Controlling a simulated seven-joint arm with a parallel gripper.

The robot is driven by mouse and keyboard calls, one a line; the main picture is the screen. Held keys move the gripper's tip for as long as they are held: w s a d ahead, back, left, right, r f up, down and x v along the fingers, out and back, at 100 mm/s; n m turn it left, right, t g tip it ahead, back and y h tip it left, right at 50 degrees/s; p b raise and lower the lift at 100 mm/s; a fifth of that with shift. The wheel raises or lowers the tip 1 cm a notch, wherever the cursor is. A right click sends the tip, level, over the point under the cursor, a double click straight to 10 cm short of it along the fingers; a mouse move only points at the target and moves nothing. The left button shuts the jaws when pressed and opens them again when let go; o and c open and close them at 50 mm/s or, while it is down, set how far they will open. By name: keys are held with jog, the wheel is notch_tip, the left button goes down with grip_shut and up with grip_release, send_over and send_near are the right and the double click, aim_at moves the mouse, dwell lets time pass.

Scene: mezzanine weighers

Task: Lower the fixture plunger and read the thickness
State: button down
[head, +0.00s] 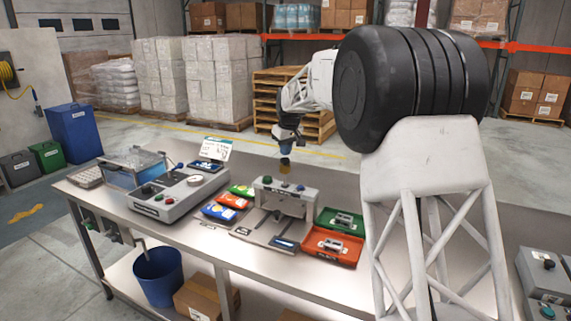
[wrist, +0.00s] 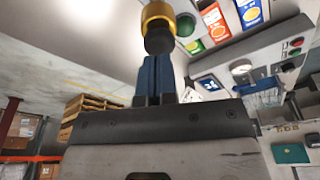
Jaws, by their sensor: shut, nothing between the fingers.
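The fixture (head: 293,204) is a grey bridge-shaped stand on a flat base at the middle of the bench. Its plunger has a brass collar and dark knob (head: 284,169) above the bridge. In the wrist view the plunger's brass collar (wrist: 157,14) and black knob show just past my fingertips. My gripper (head: 285,154) is above the plunger, its blue fingers (wrist: 155,62) shut together with nothing between them. The fingertips are at or very near the knob; I cannot tell whether they touch. A small dark display (head: 285,243) sits on the base's front, too small to read.
Green (head: 340,221) and orange (head: 332,247) trays lie right of the fixture. Coloured packets (head: 220,211) lie to its left. A grey console (head: 166,200), a sign card (head: 212,149) and a clear blue bin (head: 134,168) stand further left. The bench's front strip is mostly clear.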

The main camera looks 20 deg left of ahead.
jog(key=shift+x, duration=0.95)
dwell(0.4)
jog(key=shift+s+d+r, duration=0.1)
jog(key=shift+d, duration=0.05)
jog(key=shift+w+a+v, duration=0.15)
jog(key=shift+a+v, duration=0.05)
jog(key=shift+v, duration=1.1)
jog(key=shift+w+a+v, duration=0.1)
jog(key=shift+a+v, duration=0.15)
jog(key=shift+v, duration=1)
jog(key=shift+w+a+v, duration=0.15)
jog(key=shift+a+v, duration=0.05)
jog(key=shift+v, duration=1.1)
jog(key=shift+r, duration=0.15)
